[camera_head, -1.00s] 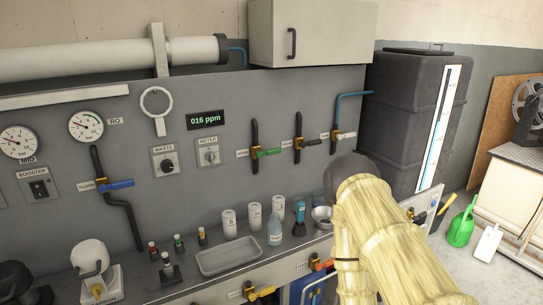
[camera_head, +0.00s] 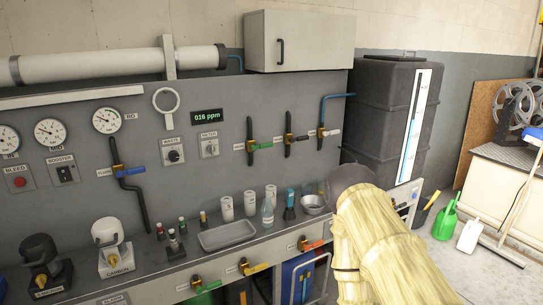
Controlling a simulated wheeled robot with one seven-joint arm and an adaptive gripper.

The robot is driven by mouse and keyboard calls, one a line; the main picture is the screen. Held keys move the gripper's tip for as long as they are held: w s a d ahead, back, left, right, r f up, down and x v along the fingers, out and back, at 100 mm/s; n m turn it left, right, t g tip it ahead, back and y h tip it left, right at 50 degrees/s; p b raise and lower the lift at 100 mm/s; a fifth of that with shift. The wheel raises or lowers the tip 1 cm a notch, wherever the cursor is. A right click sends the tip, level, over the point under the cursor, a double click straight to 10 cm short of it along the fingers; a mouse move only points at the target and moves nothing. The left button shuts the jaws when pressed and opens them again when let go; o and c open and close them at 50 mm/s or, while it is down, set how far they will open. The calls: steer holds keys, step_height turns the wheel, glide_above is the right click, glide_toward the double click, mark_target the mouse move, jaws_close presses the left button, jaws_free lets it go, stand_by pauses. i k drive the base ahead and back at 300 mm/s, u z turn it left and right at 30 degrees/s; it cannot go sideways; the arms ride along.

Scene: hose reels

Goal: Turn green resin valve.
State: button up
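A green-handled valve (camera_head: 259,146) sits on a dark vertical pipe on the grey wall panel, its handle pointing right, nearly level. A second green handle (camera_head: 207,287) is on a valve low on the bench front, at the bottom edge of the view. The labels beside both are too small to read, so I cannot tell which is the resin valve. My arm (camera_head: 382,240), in a yellow sleeve with a dark rounded joint, rises at the lower right, apart from the upper green valve in the picture. My gripper is not visible.
Black-handled (camera_head: 297,138) and white-handled (camera_head: 329,132) valves stand right of the upper green one. Below, the bench holds a tray (camera_head: 227,235), several cups and a bottle (camera_head: 267,212). Yellow (camera_head: 256,268) and orange (camera_head: 313,244) handles are on its front. A dark tank (camera_head: 385,120) stands right.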

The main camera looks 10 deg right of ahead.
mark_target(265, 145)
steer(key=u, duration=0.05)
steer(key=k, duration=0.6)
steer(key=z, duration=1.1)
steer(key=i, duration=1.2)
steer(key=u, duration=0.2)
